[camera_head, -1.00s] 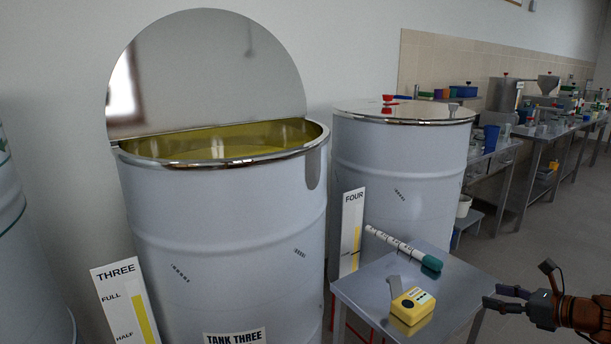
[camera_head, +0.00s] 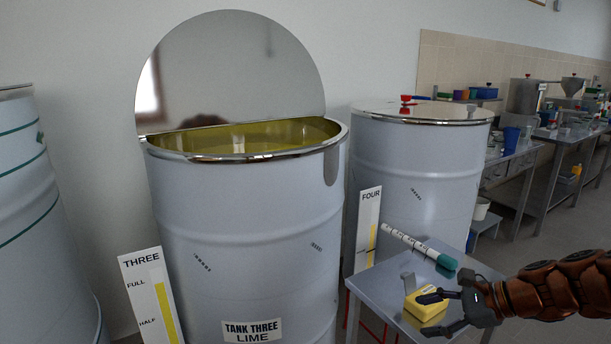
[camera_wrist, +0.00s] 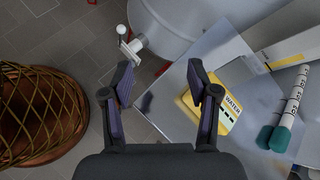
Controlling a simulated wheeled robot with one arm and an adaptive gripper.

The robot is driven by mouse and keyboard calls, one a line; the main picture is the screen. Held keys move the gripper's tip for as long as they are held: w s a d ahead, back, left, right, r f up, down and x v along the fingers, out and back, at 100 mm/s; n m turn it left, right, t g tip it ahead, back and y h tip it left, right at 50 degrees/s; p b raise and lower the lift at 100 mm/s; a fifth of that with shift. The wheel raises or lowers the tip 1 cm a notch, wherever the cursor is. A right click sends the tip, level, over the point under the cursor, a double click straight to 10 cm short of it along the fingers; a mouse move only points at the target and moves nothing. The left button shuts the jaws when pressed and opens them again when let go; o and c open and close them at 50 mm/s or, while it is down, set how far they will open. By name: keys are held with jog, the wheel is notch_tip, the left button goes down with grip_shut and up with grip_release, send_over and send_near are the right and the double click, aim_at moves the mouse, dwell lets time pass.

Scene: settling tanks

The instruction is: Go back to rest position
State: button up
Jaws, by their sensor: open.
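My gripper (camera_head: 424,315) is open over the small metal table (camera_head: 385,275) at lower right. Its fingers overlap a yellow box (camera_head: 422,305) in the head view. In the wrist view the box (camera_wrist: 222,118) shows beyond and beside the right finger, with nothing between the open fingertips (camera_wrist: 160,70). I cannot tell whether a finger touches it. A white marked rod with a teal end (camera_head: 412,243) lies on the same table. It also shows at the right of the wrist view (camera_wrist: 292,105).
Tank three (camera_head: 245,230) stands left of the table with its half lid raised and yellowish inside. Tank four (camera_head: 415,170) is closed, with a red item (camera_head: 408,101) on top. Level boards stand by both tanks. A white tap (camera_wrist: 130,45) shows in the wrist view. Metal benches line the right wall.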

jog(key=s+a+f+n+g+h, duration=0.25)
jog(key=s+a+n+g, duration=0.25)
jog(key=s+a+n, duration=0.65)
jog(key=s+d+f+n+g+h, duration=0.1)
jog(key=s+d+n+h, duration=0.2)
jog(key=s, duration=0.6)
jog(key=s+f+n+g+h, duration=0.15)
jog(key=s+n+h, duration=0.25)
jog(key=s, duration=0.5)
jog(key=s+p+v, duration=0.3)
jog(key=p+v, duration=0.9)
jog(key=v, duration=0.2)
jog(key=shift+d+r+t+p, duration=0.3)
jog(key=shift+r+t+p, duration=0.05)
jog(key=shift+r+p, duration=0.1)
jog(key=shift+o, duration=0.4)
